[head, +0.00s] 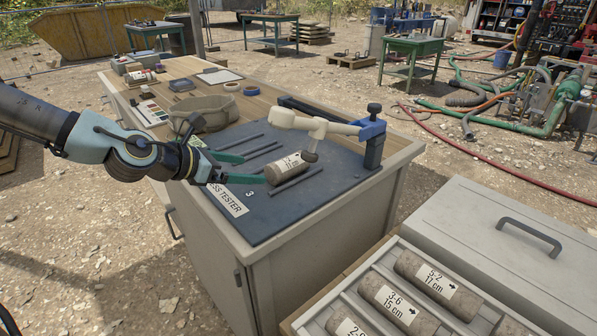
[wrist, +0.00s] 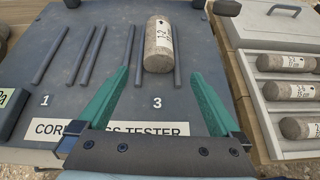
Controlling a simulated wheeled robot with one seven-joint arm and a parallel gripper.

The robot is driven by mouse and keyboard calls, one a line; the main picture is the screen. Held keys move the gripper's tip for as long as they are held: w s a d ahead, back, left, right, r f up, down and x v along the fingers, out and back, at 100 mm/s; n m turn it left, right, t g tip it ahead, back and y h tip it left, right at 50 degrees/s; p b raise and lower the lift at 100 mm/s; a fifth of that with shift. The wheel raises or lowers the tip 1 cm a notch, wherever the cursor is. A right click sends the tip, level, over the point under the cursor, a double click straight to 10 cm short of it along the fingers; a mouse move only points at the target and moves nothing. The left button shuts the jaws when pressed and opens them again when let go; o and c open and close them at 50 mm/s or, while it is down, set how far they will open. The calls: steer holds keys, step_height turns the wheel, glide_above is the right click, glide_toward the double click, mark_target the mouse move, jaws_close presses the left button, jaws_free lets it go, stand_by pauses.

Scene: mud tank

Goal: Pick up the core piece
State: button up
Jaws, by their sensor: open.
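A grey-brown core piece (head: 286,171) with a white label lies on the dark tester board (head: 262,221), between two thin dark rails by the number 3. It also shows in the wrist view (wrist: 157,52), its long axis pointing away from me. My gripper (head: 252,168) is open with green fingers and holds nothing. In the wrist view the fingertips (wrist: 160,73) are spread to either side of the core's near end, seemingly just short of it. I cannot tell their exact height above the board.
A cream and blue tester arm (head: 318,125) stands over the board just behind the core. A tray at the lower right holds several labelled cores (head: 397,301), with a grey lid (head: 490,240) beside it. A tan pouch (head: 205,112) sits left of the rails.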

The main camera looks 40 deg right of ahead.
mark_target(283, 165)
steer(key=shift+d+r+n+h, duration=0.15)
steer(key=shift+d+n, duration=0.1)
steer(key=shift+d, duration=0.35)
steer(key=shift+d+r+n+h, duration=0.15)
steer(key=shift+d+n, duration=0.1)
steer(key=shift+d, duration=0.35)
steer(key=x, duration=0.4)
steer(key=shift+d, duration=0.1)
steer(key=shift+p+x, duration=0.65)
steer(key=shift+x, duration=2.2)
steer(key=shift+f, duration=0.2)
steer(key=shift+c, duration=0.4)
jaws_close()
steer(key=shift+r, duration=0.1)
